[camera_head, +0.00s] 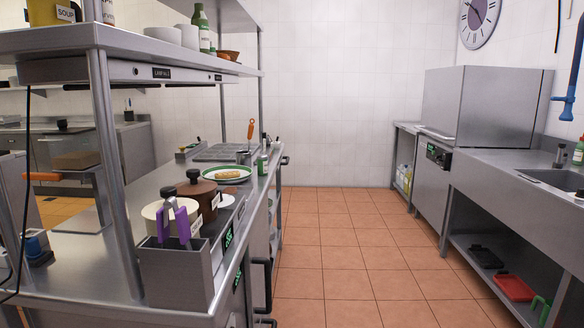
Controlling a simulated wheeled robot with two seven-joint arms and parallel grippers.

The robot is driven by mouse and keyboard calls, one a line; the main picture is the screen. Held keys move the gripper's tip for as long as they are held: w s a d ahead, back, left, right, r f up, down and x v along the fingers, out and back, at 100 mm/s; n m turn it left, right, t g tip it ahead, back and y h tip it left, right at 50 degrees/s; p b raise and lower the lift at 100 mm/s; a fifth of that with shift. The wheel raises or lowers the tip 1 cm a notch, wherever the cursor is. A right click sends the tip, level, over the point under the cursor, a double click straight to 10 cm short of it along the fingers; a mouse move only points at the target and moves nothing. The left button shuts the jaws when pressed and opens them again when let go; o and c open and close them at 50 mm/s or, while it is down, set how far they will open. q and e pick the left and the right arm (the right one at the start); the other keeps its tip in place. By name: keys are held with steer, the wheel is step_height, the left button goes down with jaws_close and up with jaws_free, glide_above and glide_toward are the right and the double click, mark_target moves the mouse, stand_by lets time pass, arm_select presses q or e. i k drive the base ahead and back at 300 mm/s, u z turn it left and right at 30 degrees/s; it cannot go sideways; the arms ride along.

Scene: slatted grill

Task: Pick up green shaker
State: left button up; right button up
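A small green shaker-like container (263,163) stands upright near the right edge of the steel counter (135,181), just right of a plate. It is small and far off, so its details are hard to tell. Neither of my grippers is in view.
A white plate with a green rim (231,174) holds food beside the container. An overhead shelf (150,48) spans the counter. The tiled aisle (345,245) is clear; a sink counter (510,196) borders the right.

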mark_target(262, 159)
steer(key=z, duration=0.7)
steer(key=i, duration=3.15)
steer(key=u, duration=3.1)
